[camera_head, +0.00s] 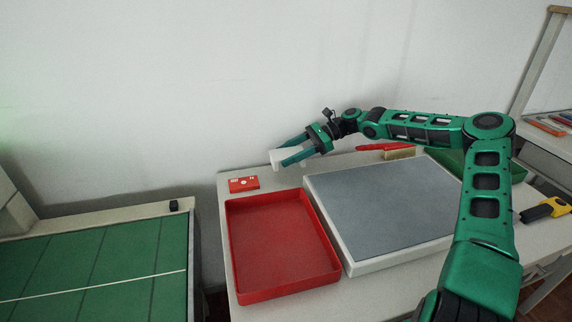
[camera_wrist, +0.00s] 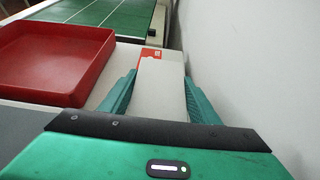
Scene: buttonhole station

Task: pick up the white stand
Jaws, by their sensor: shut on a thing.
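The white stand (camera_head: 277,159) is a small white block held between the fingers of my gripper (camera_head: 292,157), above the back edge of the table in the head view. In the wrist view the white stand (camera_wrist: 160,88) shows as a pale block between the two green fingers of my gripper (camera_wrist: 158,98), which are shut on it. It looks held clear of the table, though its underside is hidden in the wrist view.
A red tray (camera_head: 283,285) and a grey-topped white board (camera_head: 380,205) lie on the table (camera_head: 350,305). A red box (camera_head: 243,184) sits at the back left. A red-handled brush (camera_head: 398,152) and a green tray (camera_head: 450,161) are behind. The wall is close.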

